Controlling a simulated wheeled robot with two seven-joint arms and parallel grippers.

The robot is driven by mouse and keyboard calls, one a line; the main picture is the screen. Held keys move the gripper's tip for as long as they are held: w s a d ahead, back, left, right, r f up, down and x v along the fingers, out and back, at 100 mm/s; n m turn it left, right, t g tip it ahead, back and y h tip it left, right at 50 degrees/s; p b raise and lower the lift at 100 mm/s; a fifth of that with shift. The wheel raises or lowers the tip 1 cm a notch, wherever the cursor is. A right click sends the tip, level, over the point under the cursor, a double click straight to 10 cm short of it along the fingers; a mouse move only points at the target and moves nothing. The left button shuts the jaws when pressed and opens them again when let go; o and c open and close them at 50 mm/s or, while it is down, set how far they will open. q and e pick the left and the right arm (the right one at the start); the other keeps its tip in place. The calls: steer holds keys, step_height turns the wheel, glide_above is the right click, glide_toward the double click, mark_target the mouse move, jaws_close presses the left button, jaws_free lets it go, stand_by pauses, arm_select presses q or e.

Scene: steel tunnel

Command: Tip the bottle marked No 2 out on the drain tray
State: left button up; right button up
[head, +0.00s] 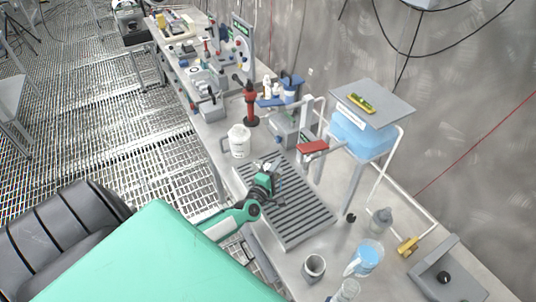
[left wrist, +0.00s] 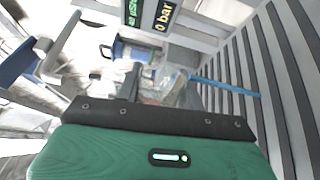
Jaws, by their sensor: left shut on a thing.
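My left gripper (head: 268,180) is over the slatted grey drain tray (head: 312,213) in the head view. It is shut on a clear bottle (left wrist: 178,92), seen partly between the fingers in the left wrist view; it looks tilted. A thin blue streak (left wrist: 228,87) runs from it across the slats; I cannot tell surely whether it is liquid. No mark No 2 can be read. In the head view the arm and gripper hide most of the held bottle. My right gripper is not in view.
A white jug (head: 239,141) stands left of the tray. A grey cup (head: 314,267), a jug of blue liquid (head: 365,258) and a grey bottle (head: 380,220) stand at the near right. A blue tank (head: 360,134) on a stand is behind the tray. The wall closes off the right.

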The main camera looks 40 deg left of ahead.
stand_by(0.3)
arm_select(q)
steer(key=shift+d+f+m+p, duration=0.2)
steer(key=shift+m+p, duration=0.2)
steer(key=shift+m, duration=0.4)
steer(key=shift+d+f+m, duration=0.1)
steer(key=shift+f+m, duration=0.05)
steer(key=shift+m, duration=0.35)
steer(key=shift+d+m+p, duration=0.1)
steer(key=shift+m+p, duration=0.2)
stand_by(0.7)
